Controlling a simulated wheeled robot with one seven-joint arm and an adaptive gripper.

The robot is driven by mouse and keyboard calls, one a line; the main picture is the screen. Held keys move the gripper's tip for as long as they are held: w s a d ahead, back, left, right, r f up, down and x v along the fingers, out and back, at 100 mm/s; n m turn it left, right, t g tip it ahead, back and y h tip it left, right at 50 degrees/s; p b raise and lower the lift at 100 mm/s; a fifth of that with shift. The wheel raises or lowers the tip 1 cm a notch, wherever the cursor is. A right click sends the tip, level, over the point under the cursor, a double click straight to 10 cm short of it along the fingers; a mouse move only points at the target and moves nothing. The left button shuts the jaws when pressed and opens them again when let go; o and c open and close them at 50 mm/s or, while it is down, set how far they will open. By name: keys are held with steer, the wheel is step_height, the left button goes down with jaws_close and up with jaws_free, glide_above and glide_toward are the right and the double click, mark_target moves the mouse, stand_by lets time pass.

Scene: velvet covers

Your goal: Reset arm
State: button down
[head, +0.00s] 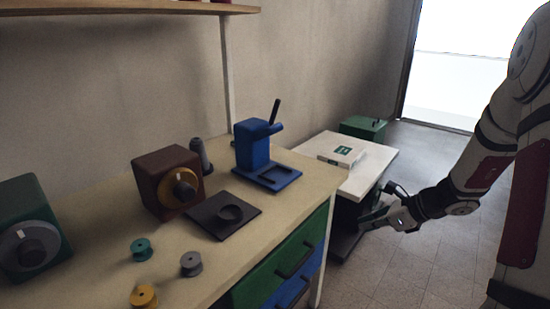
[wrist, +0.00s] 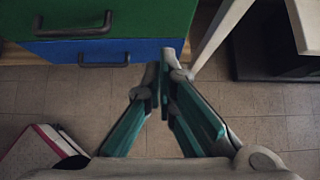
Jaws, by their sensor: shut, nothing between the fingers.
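My gripper (head: 372,220) is at the right in the head view, at the end of my white and dark arm. It is low, beside the white side table (head: 362,182) and to the right of the bench drawers. In the wrist view its two teal-sided fingers (wrist: 163,88) meet at the tips, shut and empty. The wrist view looks down past a green drawer (wrist: 70,20) and a blue drawer (wrist: 100,50) to the tiled floor (wrist: 245,105).
The bench (head: 290,215) bears a blue press (head: 252,150), a brown box with a dial (head: 160,172), a dark tray (head: 205,222) and several spools. A white box (head: 341,156) lies on the side table. A green box (head: 363,127) stands behind. Tiled floor (head: 400,270) is open at the right.

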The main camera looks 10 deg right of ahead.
steer(key=s+a+r+n+g, duration=0.2)
steer(key=s+a+r+n, duration=0.5)
steer(key=a+r+n, duration=0.15)
steer(key=s+a+r+n+g, duration=0.3)
steer(key=s+a+r+n, duration=0.35)
steer(key=a, duration=0.35)
steer(key=s+d+r+n+g+h, duration=0.1)
steer(key=s+r+n+h, duration=0.15)
steer(key=s+n, duration=0.65)
steer(key=s+r+n+h, duration=0.1)
steer(key=s+n+h, duration=0.25)
steer(key=s, duration=0.85)
step_height(320, 180, up, 19)
steer(key=t+p, duration=0.3)
steer(key=p, duration=1.5)
steer(key=shift+a+n, duration=0.2)
steer(key=shift+n, duration=0.25)
